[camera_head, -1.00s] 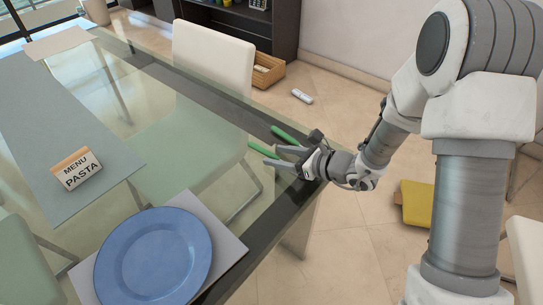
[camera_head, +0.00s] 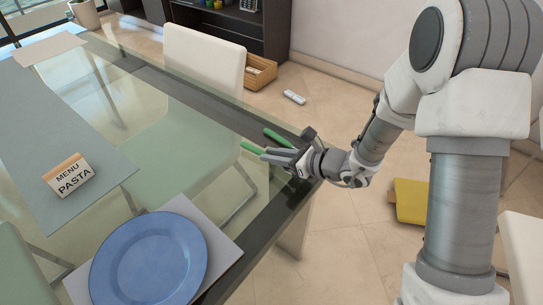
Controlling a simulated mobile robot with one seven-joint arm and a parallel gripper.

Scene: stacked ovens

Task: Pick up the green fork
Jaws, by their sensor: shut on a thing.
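A thin green utensil, taken as the green fork (camera_head: 253,148), shows at the tips of my gripper (camera_head: 270,155), over the dark edge of the glass table (camera_head: 205,120). The gripper's fingers are closed together on it, and the fingers hide the rest of it. Its prongs cannot be made out. A second green utensil (camera_head: 279,136) shows just behind the gripper, partly hidden by it; I cannot tell its kind. I cannot tell whether the held utensil is clear of the table top.
A blue plate (camera_head: 148,262) on a grey placemat (camera_head: 228,245) is at the near side of the table. A menu card (camera_head: 68,175) stands on a grey runner (camera_head: 45,130). A white chair (camera_head: 203,60) is beyond the table edge. A yellow item (camera_head: 411,201) lies on the floor.

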